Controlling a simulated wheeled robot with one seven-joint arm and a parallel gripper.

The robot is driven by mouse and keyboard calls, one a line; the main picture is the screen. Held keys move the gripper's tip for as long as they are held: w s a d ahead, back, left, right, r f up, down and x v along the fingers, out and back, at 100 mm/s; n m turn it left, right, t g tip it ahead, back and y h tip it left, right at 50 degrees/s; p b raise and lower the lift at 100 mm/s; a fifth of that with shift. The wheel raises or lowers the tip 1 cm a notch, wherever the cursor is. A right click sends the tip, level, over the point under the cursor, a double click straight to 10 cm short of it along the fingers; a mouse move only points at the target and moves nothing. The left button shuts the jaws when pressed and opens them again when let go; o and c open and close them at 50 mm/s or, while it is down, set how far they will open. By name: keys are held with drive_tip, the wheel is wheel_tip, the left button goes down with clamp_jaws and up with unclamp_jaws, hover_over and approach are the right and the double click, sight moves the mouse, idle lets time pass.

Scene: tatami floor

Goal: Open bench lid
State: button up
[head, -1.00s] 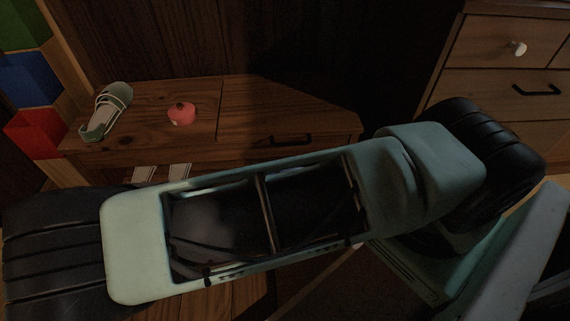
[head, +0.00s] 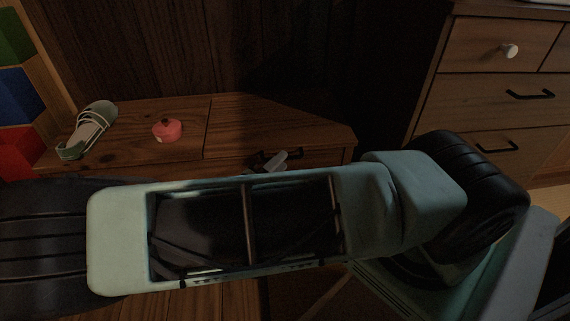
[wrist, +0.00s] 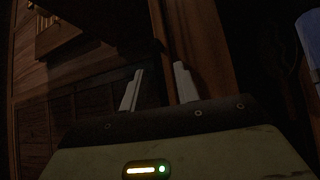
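The wooden bench (head: 185,108) stands against the back wall in the head view, with a seam between its left part and its right part, the lid (head: 270,118). The lid looks shut. A dark handle (head: 262,157) is on the front below the right part. A pale fingertip of my gripper (head: 275,162) shows at this handle, past my arm; whether it touches cannot be told. In the wrist view my gripper (wrist: 158,85) has its two pale fingers apart, with nothing seen held between them. Dark wood lies beyond them. My arm hides much of the bench front.
A grey-green sandal (head: 88,130) and a small pink round object (head: 167,130) lie on the bench's left part. A wooden drawer cabinet (head: 490,90) stands at the right. Coloured bins (head: 18,95) are at the far left.

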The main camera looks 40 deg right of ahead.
drive_tip(key=shift+b+x, duration=0.35)
drive_tip(key=shift+x, duration=1.15)
drive_tip(key=shift+c, duration=0.3)
